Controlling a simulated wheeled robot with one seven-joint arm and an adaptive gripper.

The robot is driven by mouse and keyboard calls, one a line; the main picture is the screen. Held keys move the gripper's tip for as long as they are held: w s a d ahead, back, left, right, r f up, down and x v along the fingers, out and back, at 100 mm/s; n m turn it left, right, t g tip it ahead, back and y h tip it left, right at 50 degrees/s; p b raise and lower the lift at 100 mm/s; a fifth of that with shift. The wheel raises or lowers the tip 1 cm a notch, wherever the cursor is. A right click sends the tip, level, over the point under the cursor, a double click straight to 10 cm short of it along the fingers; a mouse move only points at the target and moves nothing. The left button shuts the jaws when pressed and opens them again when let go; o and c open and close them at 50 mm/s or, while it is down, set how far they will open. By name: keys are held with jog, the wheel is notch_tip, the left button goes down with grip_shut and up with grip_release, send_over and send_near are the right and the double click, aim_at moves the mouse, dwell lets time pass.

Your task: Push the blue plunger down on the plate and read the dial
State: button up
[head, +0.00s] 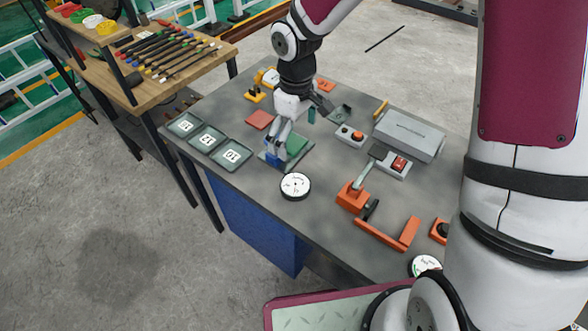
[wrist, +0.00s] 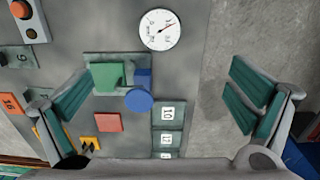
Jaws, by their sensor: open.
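A plate (wrist: 126,58) on the bench carries a green block (wrist: 107,76) and a blue plunger with a round blue knob (wrist: 139,99). In the head view my gripper partly covers the plate (head: 267,156), the green block (head: 297,144) and the blue plunger (head: 272,159). A round white dial (wrist: 159,30) lies beside the plate, and in the head view the dial (head: 295,186) is in front of it. Its needle shows in the wrist view, but the figures are too small to read surely. My gripper (head: 297,122) is open and empty above the plate, its fingers wide apart.
Several grey numbered trays (head: 207,138) line the bench's left edge. A red square (head: 259,120) lies behind the plate. Right of it stand a grey box (head: 409,135), switch boxes (head: 350,135) and an orange lever fixture (head: 352,197). Bare bench surrounds the dial.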

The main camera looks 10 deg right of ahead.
jog(key=shift+r, duration=0.25)
jog(key=s+d+r+m+t+h+b, duration=0.1)
jog(key=s+d+r+m, duration=0.1)
jog(key=d+r, duration=0.3)
jog(key=s+d+r+m+t+b, duration=0.1)
jog(key=s+d+r+m+b, duration=0.15)
jog(key=r, duration=0.55)
jog(key=s+d+r+m+t+b, duration=0.1)
jog(key=s+d+r+m, duration=0.1)
jog(key=s, duration=0.3)
jog(key=s+d+r+m+t+y+b, duration=0.1)
jog(key=s+d+r+m+t, duration=0.1)
jog(key=s, duration=0.4)
jog(key=shift+r+t, duration=0.3)
jog(key=shift+r, duration=0.55)
jog(key=shift+m, duration=0.25)
jog(key=shift+a, duration=0.1)
